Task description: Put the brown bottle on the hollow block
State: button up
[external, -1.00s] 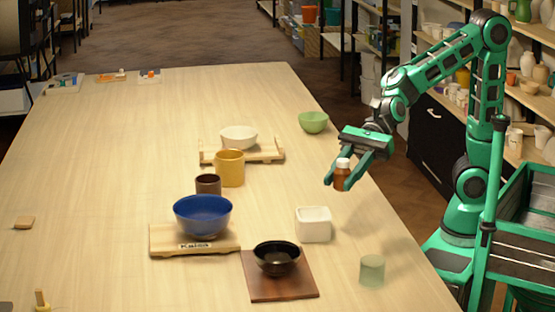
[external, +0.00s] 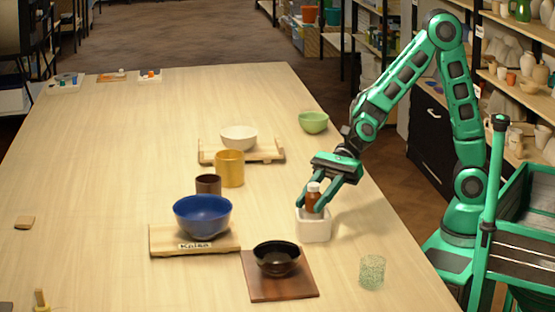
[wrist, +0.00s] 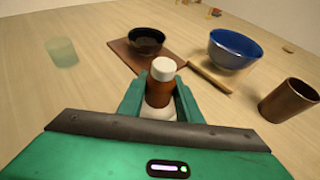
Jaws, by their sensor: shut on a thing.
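The brown bottle (external: 312,199) with a white cap is upright between the fingers of my gripper (external: 318,201). My gripper is shut on it, and in the wrist view the bottle (wrist: 160,88) stands between the two green fingers (wrist: 160,98). The white hollow block (external: 313,229) sits on the table directly under the bottle. The bottle's lower end overlaps the block's top in the external view; I cannot tell whether it touches. In the wrist view only a little of the white block (wrist: 158,113) shows beneath the bottle.
A black bowl (external: 277,258) on a brown board (external: 280,289) is just left of the block. A blue bowl (external: 203,217), a dark cup (external: 208,184) and a yellow mug (external: 229,169) stand farther left. A greenish glass (external: 372,272) is at front right. The right table edge is clear.

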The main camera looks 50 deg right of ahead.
jog(key=shift+f, duration=0.25)
jog(key=o, duration=1)
jog(key=shift+f, duration=0.1)
jog(key=shift+o, duration=0.2)
jog(key=v, duration=1.2)
